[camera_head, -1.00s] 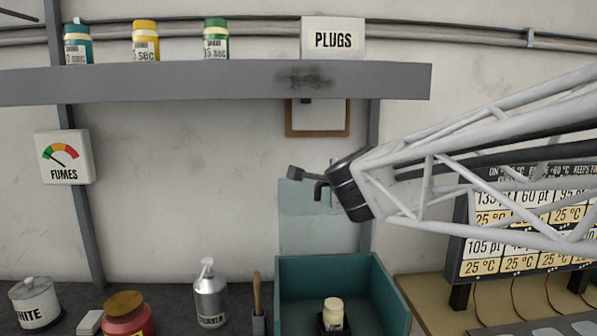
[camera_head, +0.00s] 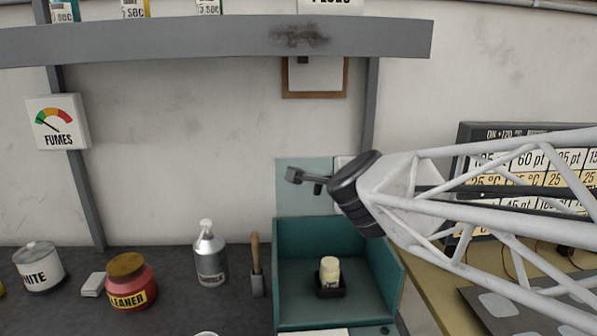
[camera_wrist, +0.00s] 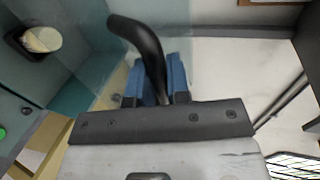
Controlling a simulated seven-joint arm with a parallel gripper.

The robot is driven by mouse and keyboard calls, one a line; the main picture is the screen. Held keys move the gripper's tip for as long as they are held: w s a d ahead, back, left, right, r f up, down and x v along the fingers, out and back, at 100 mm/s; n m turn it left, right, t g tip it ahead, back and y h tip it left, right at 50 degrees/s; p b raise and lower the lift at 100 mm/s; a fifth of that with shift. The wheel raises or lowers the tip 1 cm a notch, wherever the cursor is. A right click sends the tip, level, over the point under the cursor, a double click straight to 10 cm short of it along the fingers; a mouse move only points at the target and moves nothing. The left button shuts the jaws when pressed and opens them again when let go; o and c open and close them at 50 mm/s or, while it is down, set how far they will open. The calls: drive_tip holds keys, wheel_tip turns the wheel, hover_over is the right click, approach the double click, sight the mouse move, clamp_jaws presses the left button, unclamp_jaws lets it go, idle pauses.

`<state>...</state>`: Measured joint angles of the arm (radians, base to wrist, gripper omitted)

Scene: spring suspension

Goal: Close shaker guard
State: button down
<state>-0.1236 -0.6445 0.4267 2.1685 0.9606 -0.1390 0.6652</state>
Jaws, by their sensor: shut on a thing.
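The shaker is a teal open-topped box (camera_head: 291,234) in the head view. A pale bottle (camera_head: 330,269) stands in a black holder inside it. The guard (camera_head: 303,203) is a clear bluish panel standing raised above the box's back, so the box is open. My gripper (camera_head: 308,178) is at the guard's upper part, above the box. In the wrist view, the blue fingers (camera_wrist: 163,85) are shut on a black curved handle (camera_wrist: 143,42). The bottle also shows there at the upper left (camera_wrist: 42,40). My arm hides part of the guard's right side.
A grey shelf (camera_head: 200,38) runs above. A brush (camera_head: 256,262), a silver spray bottle (camera_head: 210,258) and a red cleaner jar (camera_head: 131,282) stand left of the box. A display panel (camera_head: 480,132) is behind my arm at the right.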

drive_tip(key=shift+s+f, duration=1.2)
drive_tip(key=shift+f, duration=0.25)
drive_tip(key=s+f+t, duration=0.2)
drive_tip(key=f+t, duration=0.2)
drive_tip(key=f, duration=0.8)
drive_tip(key=s+f+t, duration=0.3)
drive_tip(key=f+t, duration=0.1)
drive_tip(key=f, duration=0.8)
drive_tip(key=shift+f, duration=0.2)
idle(1.5)
idle(0.4)
